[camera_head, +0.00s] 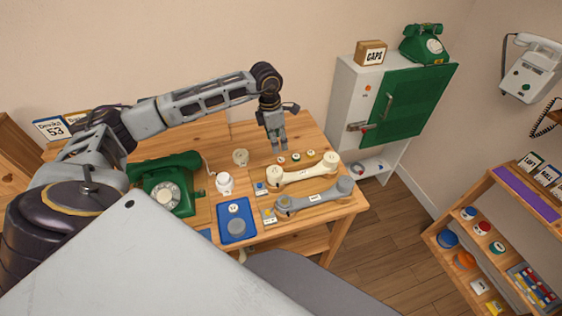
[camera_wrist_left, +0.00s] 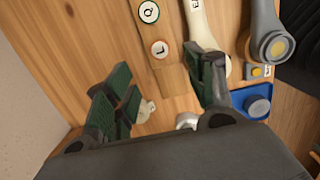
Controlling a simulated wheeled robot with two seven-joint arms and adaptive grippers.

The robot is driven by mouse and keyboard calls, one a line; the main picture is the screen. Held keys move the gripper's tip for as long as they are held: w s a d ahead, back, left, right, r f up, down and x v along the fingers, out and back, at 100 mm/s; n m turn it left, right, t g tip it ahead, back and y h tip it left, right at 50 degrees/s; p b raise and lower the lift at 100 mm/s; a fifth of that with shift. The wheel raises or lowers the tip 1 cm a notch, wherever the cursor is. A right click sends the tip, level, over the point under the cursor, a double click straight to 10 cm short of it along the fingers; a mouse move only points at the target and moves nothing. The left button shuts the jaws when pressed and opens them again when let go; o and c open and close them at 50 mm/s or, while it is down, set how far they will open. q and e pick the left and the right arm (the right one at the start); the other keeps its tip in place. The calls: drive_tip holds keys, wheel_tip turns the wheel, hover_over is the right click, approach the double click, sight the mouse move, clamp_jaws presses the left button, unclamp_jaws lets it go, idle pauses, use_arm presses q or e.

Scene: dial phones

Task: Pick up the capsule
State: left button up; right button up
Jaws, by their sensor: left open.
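A grey round disc (camera_head: 237,226), which looks like a capsule, lies in the blue tray (camera_head: 222,213) at the table's front. In the left wrist view the disc (camera_wrist_left: 258,106) is at the right, outside my fingers. A short beige cylinder (camera_head: 240,157) stands farther back; I cannot tell whether it is also a capsule. My left gripper (camera_head: 278,147) points down above the back right of the table, behind the cream handset (camera_head: 305,171). In the left wrist view its green-padded fingers (camera_wrist_left: 162,90) are wide apart with nothing held. My right gripper is not in view.
A grey handset (camera_head: 315,196) lies in front of the cream one. Small round lettered caps (camera_head: 295,157) lie beside them. A white jar (camera_head: 224,183) and a green dial phone (camera_head: 166,188) stand to the left. A cabinet (camera_head: 350,105) and shelf (camera_head: 480,235) are at right.

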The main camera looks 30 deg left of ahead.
use_arm(q)
hover_over(278, 160)
wheel_tip(278, 160, down, 4)
drive_tip(key=shift+d+f, duration=0.1)
drive_tip(key=shift+f, duration=0.05)
drive_tip(key=shift+f, duration=0.15)
